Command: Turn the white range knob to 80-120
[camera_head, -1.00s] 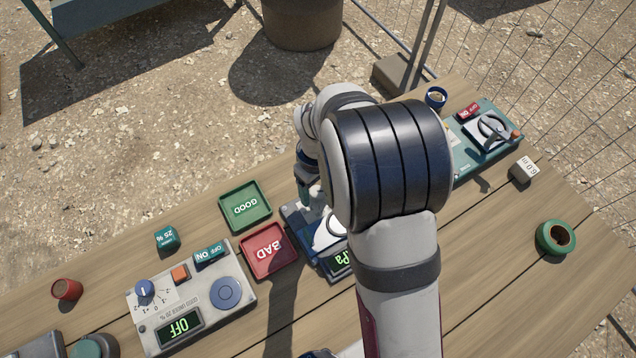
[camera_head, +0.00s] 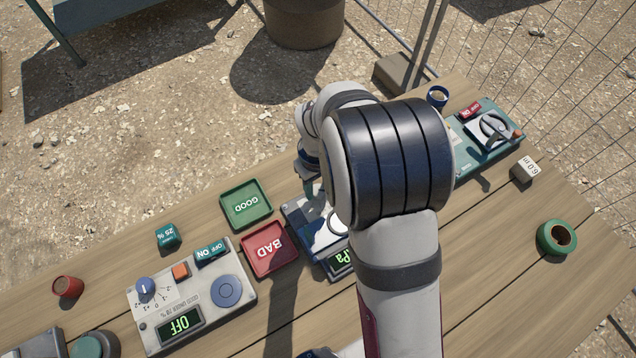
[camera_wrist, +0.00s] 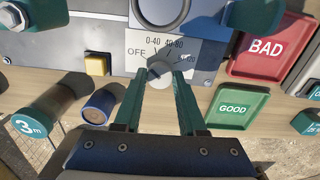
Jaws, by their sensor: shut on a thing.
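The white range knob (camera_wrist: 161,66) sits on the grey panel of the gauge box (camera_wrist: 205,58) in the wrist view, with a dark mark on it. The scale around it reads OFF, 0-40, 40-80 and a partly hidden last label at the right. Which label the knob points to is hard to tell. My gripper (camera_wrist: 162,78) has its two green fingers on either side of the knob, shut on it. In the head view the gauge box (camera_head: 296,212) is partly hidden behind my arm, and the knob cannot be made out.
A red BAD tray (camera_head: 268,249) and a green GOOD tray (camera_head: 246,203) lie close beside the box. A yellow button (camera_wrist: 97,64), a blue cylinder (camera_wrist: 98,106) and a green 3 m cylinder (camera_wrist: 38,117) are near the fingers. A green ring (camera_head: 556,238) lies far right.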

